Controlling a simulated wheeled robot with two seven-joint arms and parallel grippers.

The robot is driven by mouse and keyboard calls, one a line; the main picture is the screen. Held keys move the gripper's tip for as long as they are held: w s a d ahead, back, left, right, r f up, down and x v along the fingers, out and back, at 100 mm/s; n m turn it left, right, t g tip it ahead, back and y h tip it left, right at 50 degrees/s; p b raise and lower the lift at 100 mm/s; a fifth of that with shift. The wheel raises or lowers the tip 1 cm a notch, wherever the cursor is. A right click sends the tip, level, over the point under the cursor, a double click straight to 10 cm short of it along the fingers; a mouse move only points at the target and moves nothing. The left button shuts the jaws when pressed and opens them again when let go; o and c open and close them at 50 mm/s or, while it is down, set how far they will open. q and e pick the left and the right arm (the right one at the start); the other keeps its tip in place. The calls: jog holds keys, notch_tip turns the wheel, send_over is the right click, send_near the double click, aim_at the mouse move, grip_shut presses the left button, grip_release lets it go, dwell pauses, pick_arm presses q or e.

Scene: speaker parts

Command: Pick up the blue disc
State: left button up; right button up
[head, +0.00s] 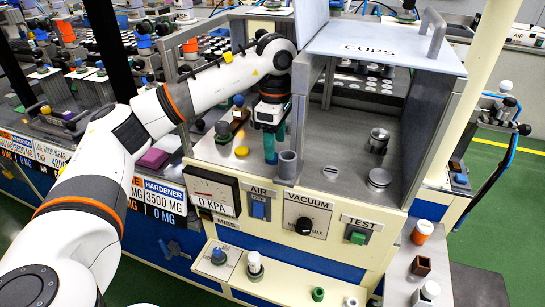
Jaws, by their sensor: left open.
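My left gripper (274,150) points down over the bench top of the cream machine, with its teal fingers open. A small blue patch (271,158) shows low at the fingertips. It may be the blue disc, mostly hidden by the fingers, and I cannot tell whether they touch it. A yellow disc (241,151) lies flat on the bench to the left of the gripper. My right gripper is not in view.
A grey tube (287,164) stands close to the right of the fingers. The open metal CUPS cabinet (388,48) rises on the right, with metal cylinders (379,138) inside. The front panel carries a gauge (211,193).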

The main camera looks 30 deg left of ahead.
pick_arm(q)
jog(key=f, duration=0.3)
jog(key=shift+a+f, duration=0.15)
jog(key=shift+a, duration=0.1)
jog(key=shift+c, duration=0.4)
jog(key=c, duration=1)
